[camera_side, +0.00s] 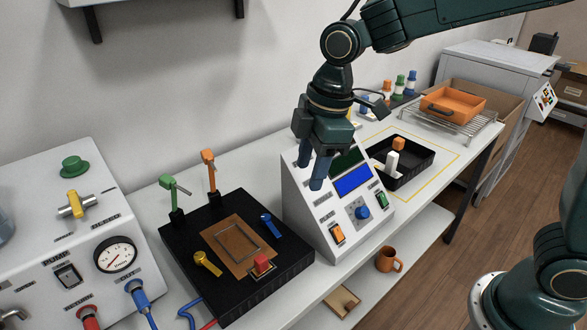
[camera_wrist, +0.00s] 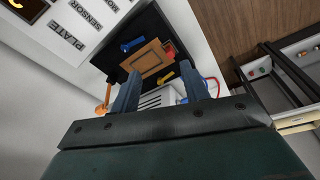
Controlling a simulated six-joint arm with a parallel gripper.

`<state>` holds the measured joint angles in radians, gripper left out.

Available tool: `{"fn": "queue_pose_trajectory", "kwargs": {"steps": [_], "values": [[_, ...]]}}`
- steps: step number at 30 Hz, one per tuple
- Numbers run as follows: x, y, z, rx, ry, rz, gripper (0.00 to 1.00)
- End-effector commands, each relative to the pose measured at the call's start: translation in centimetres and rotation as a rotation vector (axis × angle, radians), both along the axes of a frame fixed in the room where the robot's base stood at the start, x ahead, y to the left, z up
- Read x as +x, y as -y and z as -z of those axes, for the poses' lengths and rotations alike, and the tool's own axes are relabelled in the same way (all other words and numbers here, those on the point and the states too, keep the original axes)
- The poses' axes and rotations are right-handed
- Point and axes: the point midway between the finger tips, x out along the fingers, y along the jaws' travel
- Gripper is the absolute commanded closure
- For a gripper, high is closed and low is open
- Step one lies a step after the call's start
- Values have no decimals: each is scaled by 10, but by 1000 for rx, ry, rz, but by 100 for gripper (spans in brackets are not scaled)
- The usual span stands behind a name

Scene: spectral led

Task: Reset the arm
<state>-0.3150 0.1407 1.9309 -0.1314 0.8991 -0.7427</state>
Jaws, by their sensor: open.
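My gripper (camera_side: 312,170) is open and empty. In the side view its two blue-grey fingers hang in front of the sloped white control box (camera_side: 310,215), which has a blue screen, a blue knob and orange and green switches. In the wrist view the fingers of my gripper (camera_wrist: 160,95) point toward the black plate stand (camera_wrist: 150,25). The black stand (camera_side: 205,235) carries a brown plate (camera_side: 236,247), a red block (camera_side: 262,264) and yellow and blue levers. Whether the fingers touch the control box cannot be told.
A white pump panel (camera_side: 75,240) with a gauge stands at the left. A black tray (camera_side: 420,165) with a white and an orange piece lies right of the control box. An orange tray (camera_side: 452,103) sits on a rack behind. A mug (camera_side: 389,260) is on the lower shelf.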

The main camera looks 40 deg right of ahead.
Motion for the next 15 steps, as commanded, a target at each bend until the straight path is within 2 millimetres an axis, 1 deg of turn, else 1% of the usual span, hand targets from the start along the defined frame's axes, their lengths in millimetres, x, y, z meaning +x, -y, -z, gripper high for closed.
{"fn": "queue_pose_trajectory", "kwargs": {"steps": [1,6,15], "values": [[-7,10,-9,7,13,50,55],[-31,38,-29,29,46,214,55],[-80,81,-52,81,105,501,55]]}}
